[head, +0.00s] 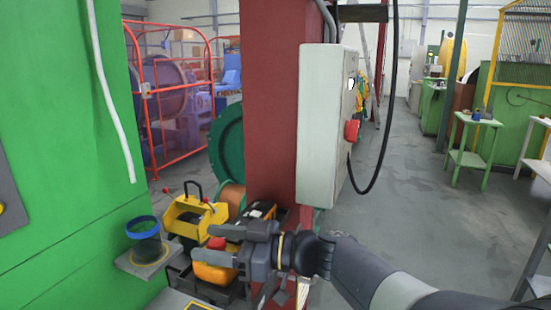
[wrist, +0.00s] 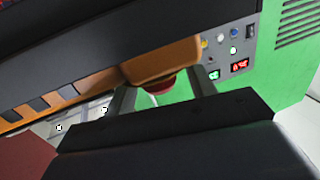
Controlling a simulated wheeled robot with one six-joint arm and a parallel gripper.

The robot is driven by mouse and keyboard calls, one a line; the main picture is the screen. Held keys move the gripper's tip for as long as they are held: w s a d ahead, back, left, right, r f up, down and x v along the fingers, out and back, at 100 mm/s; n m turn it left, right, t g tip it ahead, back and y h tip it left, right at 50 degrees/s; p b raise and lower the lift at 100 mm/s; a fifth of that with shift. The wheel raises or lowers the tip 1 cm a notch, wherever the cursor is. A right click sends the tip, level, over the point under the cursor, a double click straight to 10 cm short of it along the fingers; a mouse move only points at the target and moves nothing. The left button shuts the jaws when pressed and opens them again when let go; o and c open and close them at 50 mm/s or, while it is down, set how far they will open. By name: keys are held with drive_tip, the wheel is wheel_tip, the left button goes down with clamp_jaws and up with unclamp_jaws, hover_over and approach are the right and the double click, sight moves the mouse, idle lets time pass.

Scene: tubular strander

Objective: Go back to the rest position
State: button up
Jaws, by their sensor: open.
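My gripper (head: 203,243) reaches in from the lower right of the head view, pointing left, with its two fingers apart. An orange container (head: 215,272) with a red cap (head: 217,243) shows behind and between the fingers. In the wrist view, both fingertips of my gripper (wrist: 165,88) show, spread apart, with a red round part (wrist: 161,86) between them under an orange body (wrist: 165,62). I cannot tell whether the fingers touch it. Nothing is clearly held.
A red column (head: 270,120) with a white control box (head: 318,125) and red knob (head: 352,130) stands close to my arm. A green cabinet (head: 60,130) fills the left, with a dark cup (head: 144,240) on a small shelf. Open floor (head: 410,220) lies to the right.

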drive_tip(key=shift+r+p, duration=0.65)
drive_tip(key=shift+p, duration=2.25)
